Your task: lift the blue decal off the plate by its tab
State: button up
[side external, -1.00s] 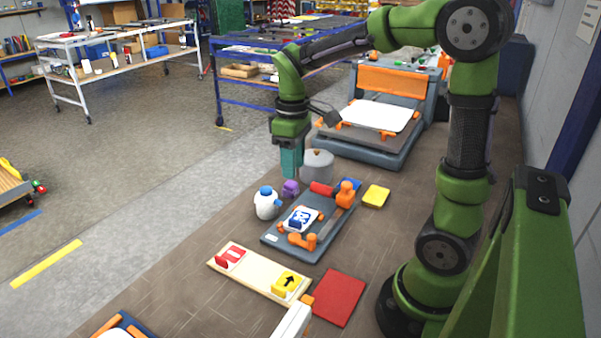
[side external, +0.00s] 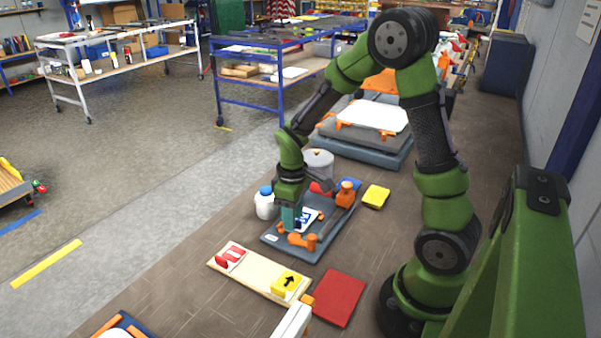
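The blue decal (side external: 305,216) lies on a small white plate (side external: 316,213) held in a grey fixture (side external: 272,238) with orange clamps. My gripper (side external: 291,224), with teal fingers, points down at the left side of the decal and hides part of it. The decal's tab cannot be made out. Whether the fingers are open or touch the decal cannot be told at this size.
A white bottle with a blue cap (side external: 265,204) stands left of the fixture, and a grey pot (side external: 318,164) behind it. An orange toggle handle (side external: 346,193) rises at the fixture's right. A yellow block (side external: 376,196), a red sheet (side external: 338,298) and a cream board (side external: 243,273) with red and yellow signs lie around.

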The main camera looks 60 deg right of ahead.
jog(key=shift+f, duration=0.55)
grip_shut()
jog(key=shift+r, duration=0.1)
notch_tip(320, 180, up, 13)
jog(key=shift+r, duration=0.2)
dwell(0.8)
